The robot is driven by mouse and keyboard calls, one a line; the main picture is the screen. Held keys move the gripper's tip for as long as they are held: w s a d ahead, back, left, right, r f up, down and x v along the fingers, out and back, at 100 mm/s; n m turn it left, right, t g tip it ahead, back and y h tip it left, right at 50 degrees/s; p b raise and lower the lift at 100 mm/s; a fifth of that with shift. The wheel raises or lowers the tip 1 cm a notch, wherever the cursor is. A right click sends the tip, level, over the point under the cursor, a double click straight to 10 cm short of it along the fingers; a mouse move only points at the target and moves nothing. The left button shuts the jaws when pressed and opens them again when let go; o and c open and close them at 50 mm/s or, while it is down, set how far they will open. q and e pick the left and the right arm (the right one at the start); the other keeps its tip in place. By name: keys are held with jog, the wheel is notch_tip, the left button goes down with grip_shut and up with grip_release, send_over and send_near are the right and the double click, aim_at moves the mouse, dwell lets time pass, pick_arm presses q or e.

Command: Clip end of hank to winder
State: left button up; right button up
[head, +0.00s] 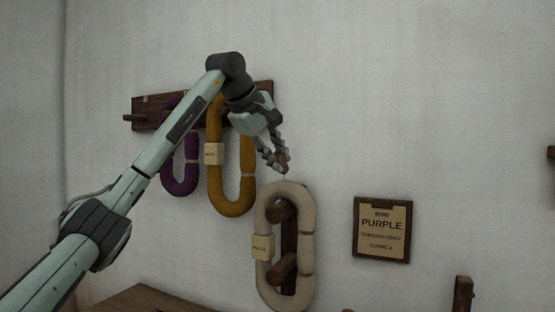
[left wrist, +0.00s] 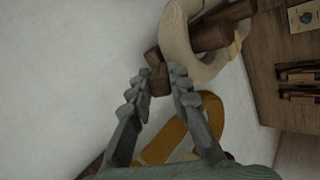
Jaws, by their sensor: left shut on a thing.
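My left gripper (head: 282,162) is shut on a small brown piece (head: 284,156), perhaps a clip, above the cream hank. A thin thread seems to run from it down to the hank. The cream hank (head: 308,240), with a paper tag, hangs around two wooden pegs (head: 284,272) on an upright against the wall. I cannot tell which part is the winder. My right gripper is out of view.
A purple hank (head: 180,184) and a mustard hank (head: 230,206) hang from a wooden rack (head: 152,108) behind my left arm. A sign reading PURPLE (head: 383,230) is on the wall. A wooden post (head: 463,295) stands at lower right. A wooden surface (head: 140,300) lies below.

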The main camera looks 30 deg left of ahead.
pick_arm(q)
jog(key=shift+r, duration=2.3)
